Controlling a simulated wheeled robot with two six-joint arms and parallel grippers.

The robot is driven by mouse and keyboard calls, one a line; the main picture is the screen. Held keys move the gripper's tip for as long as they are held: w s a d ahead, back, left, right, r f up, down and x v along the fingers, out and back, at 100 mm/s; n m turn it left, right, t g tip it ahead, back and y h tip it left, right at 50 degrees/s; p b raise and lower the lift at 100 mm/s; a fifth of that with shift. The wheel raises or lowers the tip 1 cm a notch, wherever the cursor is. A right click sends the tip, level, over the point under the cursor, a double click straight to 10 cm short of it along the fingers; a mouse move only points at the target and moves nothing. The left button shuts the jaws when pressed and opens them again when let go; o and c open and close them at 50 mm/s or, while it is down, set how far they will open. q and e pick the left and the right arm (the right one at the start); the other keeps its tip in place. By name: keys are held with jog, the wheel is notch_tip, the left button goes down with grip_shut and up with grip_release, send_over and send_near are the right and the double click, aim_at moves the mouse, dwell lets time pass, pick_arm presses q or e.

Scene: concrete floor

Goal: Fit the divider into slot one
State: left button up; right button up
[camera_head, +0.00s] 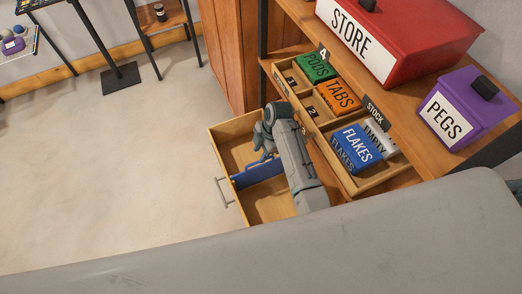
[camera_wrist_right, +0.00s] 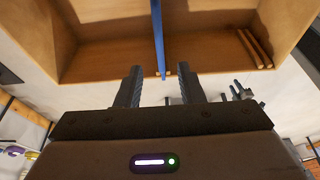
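The blue divider (camera_head: 258,172) stands across the inside of the open wooden drawer (camera_head: 228,140). In the right wrist view the divider (camera_wrist_right: 157,35) shows edge-on as a thin blue strip. My right gripper (camera_head: 264,150) is over the drawer, close beside the divider. In the right wrist view my right gripper (camera_wrist_right: 161,88) has its two fingers apart, with the divider's end between them and a gap on both sides. Small wooden strips flank that end; whether it is seated in a slot I cannot tell. Slot numbers are not readable. My left gripper is out of view.
A pair of wooden strips (camera_wrist_right: 254,47) runs along the drawer's right side. A shelf above holds a partitioned tray (camera_head: 378,182) with the blue FLAKES box (camera_head: 357,143) and orange TABS box (camera_head: 338,97). A red STORE box (camera_head: 400,38) and purple PEGS box (camera_head: 465,105) stand higher.

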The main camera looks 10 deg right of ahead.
jog(key=b+v, duration=0.2)
jog(key=v, duration=0.8)
jog(key=shift+r+b, duration=0.35)
jog(key=shift+r, duration=0.1)
jog(key=shift+d+f, duration=0.1)
